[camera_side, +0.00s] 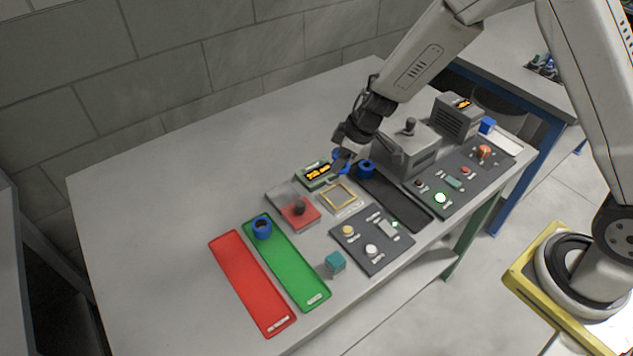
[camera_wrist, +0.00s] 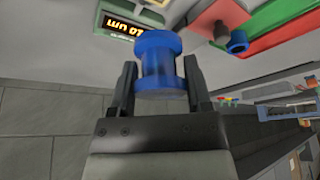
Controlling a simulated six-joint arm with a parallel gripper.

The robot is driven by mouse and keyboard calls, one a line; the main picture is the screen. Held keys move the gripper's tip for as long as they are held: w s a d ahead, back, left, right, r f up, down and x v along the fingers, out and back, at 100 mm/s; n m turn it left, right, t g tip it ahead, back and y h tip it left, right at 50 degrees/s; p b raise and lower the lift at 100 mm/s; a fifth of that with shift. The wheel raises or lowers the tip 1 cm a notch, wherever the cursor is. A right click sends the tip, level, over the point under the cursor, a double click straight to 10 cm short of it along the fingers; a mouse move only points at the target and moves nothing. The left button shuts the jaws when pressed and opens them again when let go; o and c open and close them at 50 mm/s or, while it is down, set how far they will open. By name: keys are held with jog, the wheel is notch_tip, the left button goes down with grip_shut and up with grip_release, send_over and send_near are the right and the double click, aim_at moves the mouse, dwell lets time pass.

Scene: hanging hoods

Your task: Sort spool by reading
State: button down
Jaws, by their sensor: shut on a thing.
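My gripper (camera_side: 347,156) is shut on a blue spool (camera_wrist: 158,64), which stands between both fingers in the wrist view. In the side view the held spool (camera_side: 343,167) is partly hidden by the gripper. It is just right of the green-cased display (camera_side: 318,174) with orange characters, too small to read surely. A second blue spool (camera_side: 366,169) is at the far end of a dark strip (camera_side: 405,208). A third blue spool (camera_side: 262,227) stands in the far end of the green tray (camera_side: 300,278). The red tray (camera_side: 252,285) beside it looks empty.
A yellow square frame (camera_side: 338,197) lies near the display. A red pad with a dark knob (camera_side: 298,210) is to its left. A button panel (camera_side: 371,240) and a teal cube (camera_side: 336,263) are nearer. Grey machines (camera_side: 410,150) stand right. The table's left side is clear.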

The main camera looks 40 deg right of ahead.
jog(key=shift+a, duration=0.1)
jog(key=s+a+f+n+y, duration=0.1)
jog(key=s+a+n, duration=0.15)
jog(key=a, duration=1.25)
jog(key=n+g, duration=0.2)
jog(key=n, duration=0.2)
send_over(247, 289)
jog(key=d, duration=0.1)
jog(key=f, duration=0.1)
jog(key=shift+s+d+f, duration=0.1)
jog(key=shift+s, duration=0.05)
jog(key=shift+f, duration=0.2)
jog(key=shift+y, duration=0.3)
jog(key=shift+f, duration=3.2)
jog(key=shift+f, duration=0.5)
grip_release()
